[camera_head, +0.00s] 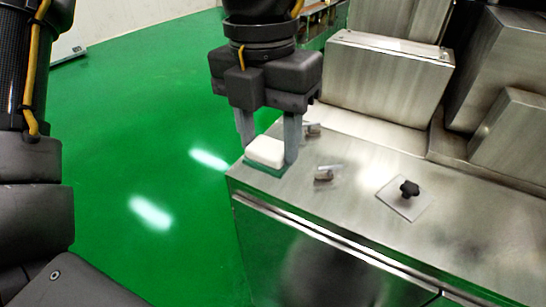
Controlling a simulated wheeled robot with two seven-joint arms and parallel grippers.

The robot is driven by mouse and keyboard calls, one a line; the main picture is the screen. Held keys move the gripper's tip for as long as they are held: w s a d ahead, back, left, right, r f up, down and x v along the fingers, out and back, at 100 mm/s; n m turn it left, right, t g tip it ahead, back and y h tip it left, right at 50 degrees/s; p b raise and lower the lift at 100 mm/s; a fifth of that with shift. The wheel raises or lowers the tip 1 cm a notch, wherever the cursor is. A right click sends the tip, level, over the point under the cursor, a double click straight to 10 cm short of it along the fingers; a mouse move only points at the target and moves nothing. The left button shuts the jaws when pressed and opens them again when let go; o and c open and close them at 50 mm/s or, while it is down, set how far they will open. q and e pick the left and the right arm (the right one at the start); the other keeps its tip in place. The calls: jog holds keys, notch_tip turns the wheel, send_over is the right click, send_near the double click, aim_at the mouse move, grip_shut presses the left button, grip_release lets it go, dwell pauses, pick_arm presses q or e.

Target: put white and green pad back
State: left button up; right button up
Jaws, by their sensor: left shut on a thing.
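The white and green pad (265,152) has a white top and a green underside. It is at the near left corner of the steel machine top. My left gripper (269,150) points down, with one finger on each side of the pad, and is shut on it. The pad is at or just over the steel surface; I cannot tell whether it touches. My right gripper is not in view.
The steel machine top (345,220) bears two small metal fittings (324,174) and a plate with a black knob (408,188). Steel housings (385,75) rise behind. Green floor (140,130) lies open to the left.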

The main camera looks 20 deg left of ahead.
pick_arm(q)
jog(key=w+a+f+p, duration=0.1)
jog(key=w+f, duration=0.1)
jog(key=w, duration=0.2)
jog(key=w+a+f+p, duration=0.2)
jog(key=w+f, duration=0.1)
jog(key=w, duration=0.1)
jog(key=w+a+f+p, duration=0.1)
jog(key=w+f, duration=0.2)
jog(key=shift+w+a+f+p, duration=0.2)
jog(key=shift+w+a+p, duration=0.15)
jog(key=shift+w, duration=0.05)
jog(key=shift+w+a+f, duration=0.25)
jog(key=shift+w+f, duration=0.25)
jog(key=shift+f, duration=0.25)
notch_tip(320, 180, down, 2)
jog(key=shift+f+p, duration=0.15)
jog(key=shift+p, duration=0.15)
jog(key=shift+f, duration=0.35)
jog(key=o, duration=1)
jog(key=shift+f, duration=0.15)
jog(key=shift+c, duration=0.2)
